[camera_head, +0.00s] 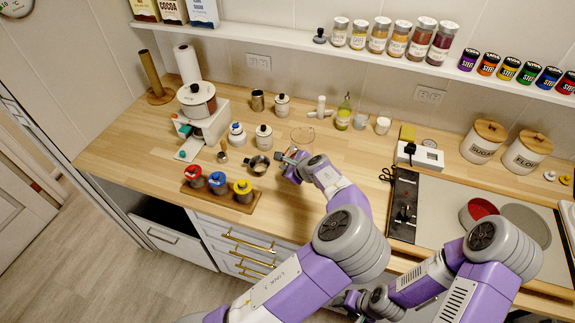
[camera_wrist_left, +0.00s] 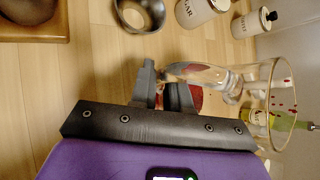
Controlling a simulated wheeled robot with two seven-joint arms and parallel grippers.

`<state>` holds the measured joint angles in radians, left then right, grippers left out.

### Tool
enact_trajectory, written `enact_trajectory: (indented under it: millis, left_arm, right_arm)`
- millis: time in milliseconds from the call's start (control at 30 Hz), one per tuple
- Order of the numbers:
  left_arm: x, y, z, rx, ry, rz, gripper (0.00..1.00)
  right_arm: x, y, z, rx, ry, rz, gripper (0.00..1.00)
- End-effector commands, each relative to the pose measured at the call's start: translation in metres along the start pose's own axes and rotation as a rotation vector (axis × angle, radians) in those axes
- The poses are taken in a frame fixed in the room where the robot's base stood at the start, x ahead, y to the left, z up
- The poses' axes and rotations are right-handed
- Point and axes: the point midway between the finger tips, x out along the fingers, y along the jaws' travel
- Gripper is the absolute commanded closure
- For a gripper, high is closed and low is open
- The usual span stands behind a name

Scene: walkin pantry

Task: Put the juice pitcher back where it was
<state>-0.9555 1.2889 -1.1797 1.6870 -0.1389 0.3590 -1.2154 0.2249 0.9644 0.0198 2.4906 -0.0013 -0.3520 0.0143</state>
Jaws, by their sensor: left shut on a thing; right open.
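The juice pitcher is clear glass with a round rim (camera_head: 303,134) and stands out faintly against the wooden counter in the head view. In the left wrist view the pitcher (camera_wrist_left: 270,92) shows its rim at the right and some red inside lower down. It looks roughly upright. My left gripper (camera_head: 291,160) is shut on the pitcher on its near side; the fingers (camera_wrist_left: 166,88) also show in the wrist view. I cannot tell whether its base touches the counter. My right gripper (camera_head: 364,302) is low in front of the counter, open and partly hidden by my arm.
A metal pot (camera_head: 257,165) and a lidded white jar (camera_head: 264,137) stand left of the pitcher. An oil bottle (camera_head: 344,113) and small cups (camera_head: 383,125) stand behind right. A wooden rack (camera_head: 222,198) with several colored-lid jars is near the front edge. Counter (camera_head: 335,153) right of the pitcher is clear.

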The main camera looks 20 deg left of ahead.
Motion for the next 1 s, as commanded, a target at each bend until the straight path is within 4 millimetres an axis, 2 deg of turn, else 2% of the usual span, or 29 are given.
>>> enact_trajectory:
  millis: [100,133,300,567,667,1000]
  left_arm:
    - [0.001,-0.001,-0.001,-0.002,0.0,-0.003,1.0]
    - [0.001,0.001,-0.001,0.001,0.0,0.0,0.81]
    - [0.001,0.0,-0.001,0.001,0.0,-0.001,0.58]
    - [-0.001,-0.001,0.001,0.0,0.001,-0.002,0.58]
    - [-0.01,-0.002,0.0,0.0,0.002,-0.004,0.58]
    - [-0.08,-0.002,0.0,0.002,0.004,-0.005,0.58]
  right_arm:
    - [0.001,0.0,0.0,0.0,0.0,0.0,0.47]
    - [0.001,0.0,0.0,0.0,0.0,0.0,0.47]
    - [0.001,0.0,0.0,0.0,0.0,0.0,0.47]
    - [-0.001,0.0,0.0,0.0,0.0,0.0,0.47]
    - [-0.001,0.0,0.0,0.0,0.0,0.0,0.47]
    - [-0.007,-0.003,0.0,0.0,0.0,0.0,0.47]
